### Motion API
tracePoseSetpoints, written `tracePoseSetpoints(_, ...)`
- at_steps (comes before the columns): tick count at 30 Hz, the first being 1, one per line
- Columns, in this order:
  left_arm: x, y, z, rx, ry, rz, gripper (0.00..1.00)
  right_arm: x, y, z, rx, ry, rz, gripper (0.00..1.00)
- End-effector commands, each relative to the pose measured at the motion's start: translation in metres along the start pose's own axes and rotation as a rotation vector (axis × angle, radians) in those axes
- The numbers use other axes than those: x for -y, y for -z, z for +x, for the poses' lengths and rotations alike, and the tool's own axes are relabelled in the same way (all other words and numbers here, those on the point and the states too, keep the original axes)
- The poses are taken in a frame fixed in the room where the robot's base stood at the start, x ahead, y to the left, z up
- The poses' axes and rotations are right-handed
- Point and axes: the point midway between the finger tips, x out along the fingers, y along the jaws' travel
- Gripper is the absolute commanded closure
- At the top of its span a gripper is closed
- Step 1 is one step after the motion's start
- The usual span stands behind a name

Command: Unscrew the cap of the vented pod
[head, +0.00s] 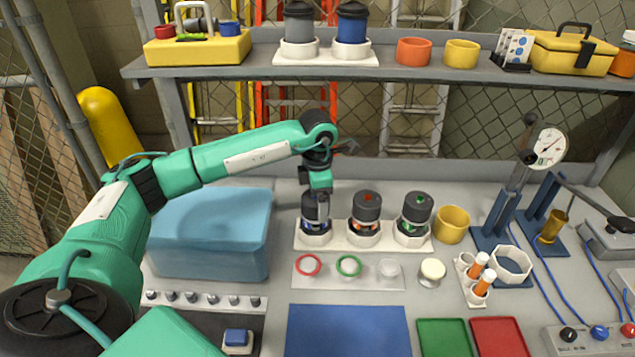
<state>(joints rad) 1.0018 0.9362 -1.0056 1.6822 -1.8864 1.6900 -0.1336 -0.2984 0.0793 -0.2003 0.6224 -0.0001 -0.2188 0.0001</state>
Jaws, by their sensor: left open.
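Three dark-capped pods stand upright in a white rack (390,245) at the middle of the bench. Whether the fingers touch the cap cannot be told. I cannot make out which pod is vented. My right gripper is not in view.
A tray with a red ring (308,264), a green ring (349,265) and a clear one lies in front of the rack. A blue box (212,235) stands left, a yellow cup (451,224) right. The blue mat (347,330) is clear. A shelf (400,72) runs above.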

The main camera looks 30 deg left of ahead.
Motion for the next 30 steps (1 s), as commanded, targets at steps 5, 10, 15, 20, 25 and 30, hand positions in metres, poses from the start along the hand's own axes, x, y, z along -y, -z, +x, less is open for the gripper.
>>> tracePoseSetpoints(5,0.0002,0.0003,0.0065,-0.001,0.001,0.0,0.1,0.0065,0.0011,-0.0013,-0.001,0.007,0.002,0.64)
tracePoseSetpoints(10,0.0002,0.0002,0.0067,-0.001,0.001,0.0,0.1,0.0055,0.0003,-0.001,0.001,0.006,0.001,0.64)
tracePoseSetpoints(15,0.0001,0.0002,0.0065,-0.001,0.0,0.0,0.35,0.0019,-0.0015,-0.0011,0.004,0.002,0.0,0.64)
tracePoseSetpoints(20,0.0001,0.0002,0.0064,-0.001,0.0,0.0,0.38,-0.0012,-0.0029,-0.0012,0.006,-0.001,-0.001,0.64)
tracePoseSetpoints(25,0.0001,0.0002,0.0063,-0.001,0.0,0.0,0.56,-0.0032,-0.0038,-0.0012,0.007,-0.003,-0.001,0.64)
tracePoseSetpoints(30,0.0001,0.0002,0.0062,-0.001,0.0,-0.006,0.56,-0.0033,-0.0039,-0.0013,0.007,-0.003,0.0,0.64)
